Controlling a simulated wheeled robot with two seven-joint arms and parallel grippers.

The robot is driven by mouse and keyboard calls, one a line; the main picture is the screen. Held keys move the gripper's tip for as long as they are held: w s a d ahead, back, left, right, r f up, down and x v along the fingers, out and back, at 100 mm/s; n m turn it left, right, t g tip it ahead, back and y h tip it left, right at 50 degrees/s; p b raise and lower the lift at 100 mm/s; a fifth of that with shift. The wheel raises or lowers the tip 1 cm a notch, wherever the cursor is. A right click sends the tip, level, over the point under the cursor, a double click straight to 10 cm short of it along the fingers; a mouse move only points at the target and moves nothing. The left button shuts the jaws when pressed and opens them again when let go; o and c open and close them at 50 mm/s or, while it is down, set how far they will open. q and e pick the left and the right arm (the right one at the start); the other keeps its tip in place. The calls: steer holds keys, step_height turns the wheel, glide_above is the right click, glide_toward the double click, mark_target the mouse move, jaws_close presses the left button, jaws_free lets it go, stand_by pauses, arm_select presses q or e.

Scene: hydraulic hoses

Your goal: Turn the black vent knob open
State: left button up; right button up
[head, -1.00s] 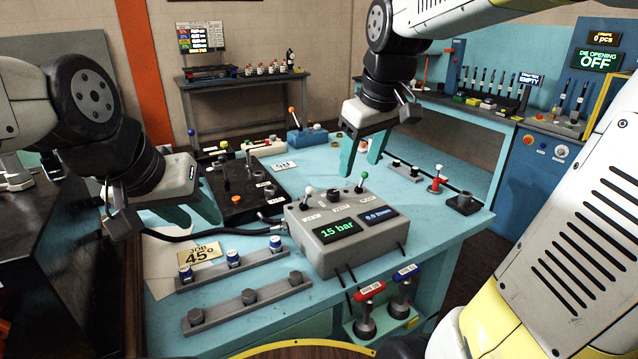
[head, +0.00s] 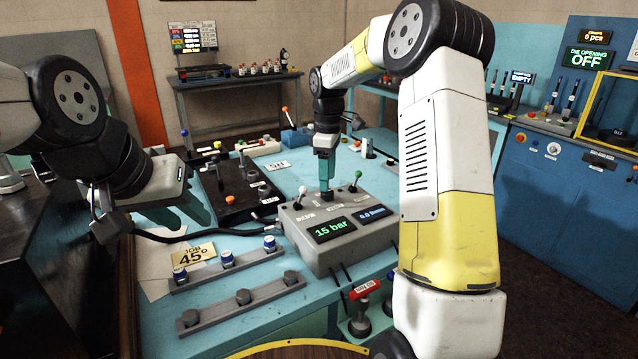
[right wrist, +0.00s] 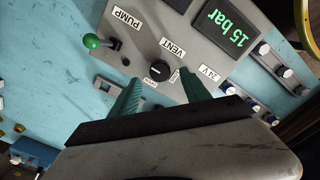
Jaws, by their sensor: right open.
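The black vent knob (right wrist: 159,70) sits on the grey control box (head: 318,258), beside the VENT label (right wrist: 172,48) in the right wrist view. My right gripper (right wrist: 160,80) is open, with its green fingertips on either side of the knob and nothing visibly held. Whether the fingers touch the knob is not clear. In the head view the right gripper (head: 326,184) points straight down over the box and largely hides the knob. The box display (head: 332,230) reads 15 bar. My left gripper (head: 185,214) is open and empty, left of the box.
A green-tipped pump lever (right wrist: 92,42) stands near the knob; a white-tipped lever (head: 302,191) is on the box's left. A black hose (head: 190,239) runs to the box. Rails with blue-capped fittings (head: 228,258) lie front left. A red-handled tool (head: 364,289) stands in front.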

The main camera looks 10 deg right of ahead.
mark_target(327, 194)
steer(key=shift+f, duration=1.75)
steer(key=shift+c, duration=0.2)
jaws_close()
